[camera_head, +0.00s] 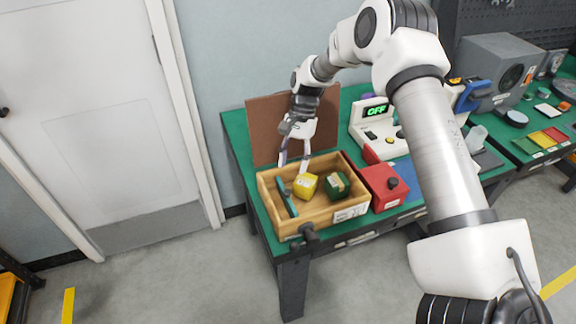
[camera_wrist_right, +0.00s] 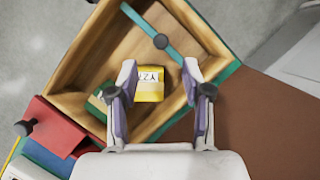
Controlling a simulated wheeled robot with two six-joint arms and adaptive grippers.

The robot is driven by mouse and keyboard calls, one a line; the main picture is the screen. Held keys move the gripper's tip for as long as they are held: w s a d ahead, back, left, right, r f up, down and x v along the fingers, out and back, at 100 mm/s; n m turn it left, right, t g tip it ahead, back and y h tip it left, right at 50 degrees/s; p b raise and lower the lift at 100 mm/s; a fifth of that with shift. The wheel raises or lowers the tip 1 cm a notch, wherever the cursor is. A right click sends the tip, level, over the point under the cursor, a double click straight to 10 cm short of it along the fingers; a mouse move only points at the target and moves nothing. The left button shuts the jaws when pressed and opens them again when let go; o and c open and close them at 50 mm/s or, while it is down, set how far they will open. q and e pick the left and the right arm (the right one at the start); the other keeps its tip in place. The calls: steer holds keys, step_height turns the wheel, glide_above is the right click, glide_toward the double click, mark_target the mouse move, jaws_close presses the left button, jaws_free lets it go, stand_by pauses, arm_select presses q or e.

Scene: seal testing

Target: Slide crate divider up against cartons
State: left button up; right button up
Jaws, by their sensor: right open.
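A wooden crate (camera_head: 335,215) stands on the green bench. The thin teal crate divider (camera_head: 287,203) lies toward its left side; a dark knob on it shows in the right wrist view (camera_wrist_right: 160,41). A yellow carton (camera_head: 305,185) stands right of the divider, and a dark green carton (camera_head: 336,185) stands farther right. A gap shows between divider and yellow carton in the right wrist view. My right gripper (camera_head: 293,164) is open and points down at the crate's back left part. In its wrist view the fingers (camera_wrist_right: 159,76) appear on either side of the yellow carton (camera_wrist_right: 150,84). My left gripper is out of view.
A red box with a dark knob (camera_head: 381,186) stands close right of the crate. A brown panel (camera_head: 265,125) rises behind the crate. A white device with an OFF display (camera_head: 377,125) is at the back right. The bench's left edge is near the crate.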

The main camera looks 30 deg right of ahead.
mark_target(288, 191)
steer(key=x, duration=0.2)
steer(key=p+x, duration=0.1)
steer(key=x, duration=0.1)
steer(key=shift+s+a+f, duration=0.15)
steer(key=shift+s+a, duration=0.15)
step_height(288, 191, down, 3)
steer(key=shift+w+a+r+p, duration=0.1)
steer(key=shift+a+r+p, duration=0.1)
steer(key=shift+p, duration=0.2)
steer(key=shift+d+f, duration=0.1)
steer(key=shift+f, duration=0.1)
steer(key=shift+r, duration=0.1)
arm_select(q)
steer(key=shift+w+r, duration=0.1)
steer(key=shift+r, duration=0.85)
arm_select(e)
jaws_close()
